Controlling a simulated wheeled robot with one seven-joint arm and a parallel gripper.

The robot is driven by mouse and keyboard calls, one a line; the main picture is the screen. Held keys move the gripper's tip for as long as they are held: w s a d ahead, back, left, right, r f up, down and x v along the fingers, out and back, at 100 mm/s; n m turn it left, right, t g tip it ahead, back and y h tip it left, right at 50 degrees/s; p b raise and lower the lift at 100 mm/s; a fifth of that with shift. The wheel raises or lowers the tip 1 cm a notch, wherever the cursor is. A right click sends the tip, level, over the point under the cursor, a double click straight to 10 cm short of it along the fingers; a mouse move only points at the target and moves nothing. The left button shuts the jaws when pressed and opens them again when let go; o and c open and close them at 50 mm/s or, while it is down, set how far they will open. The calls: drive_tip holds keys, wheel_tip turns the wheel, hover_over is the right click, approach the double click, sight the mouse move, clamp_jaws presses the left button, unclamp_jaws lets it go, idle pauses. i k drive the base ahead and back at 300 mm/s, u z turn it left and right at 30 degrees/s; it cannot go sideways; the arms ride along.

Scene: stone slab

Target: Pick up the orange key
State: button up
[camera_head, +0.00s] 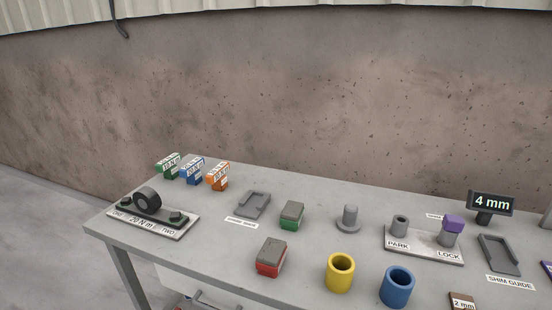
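The orange key (217,177) is a small orange block with a white label on its top and front. It stands upright at the back left of the grey table. A blue key (192,172) of the same kind stands just left of it, and a green key (169,167) stands left of that. The labels are too small to read surely. My gripper is not in view.
On the grey table (310,198), a plate with a dark ring (152,221) lies front left of the keys. A grey tray (254,204), green-based block (292,215), red-based block (270,257), yellow cup (340,272) and blue cup (397,287) stand rightward. A wall rises behind.

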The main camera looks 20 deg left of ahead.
sight(216, 178)
drive_tip(key=u, duration=1.3)
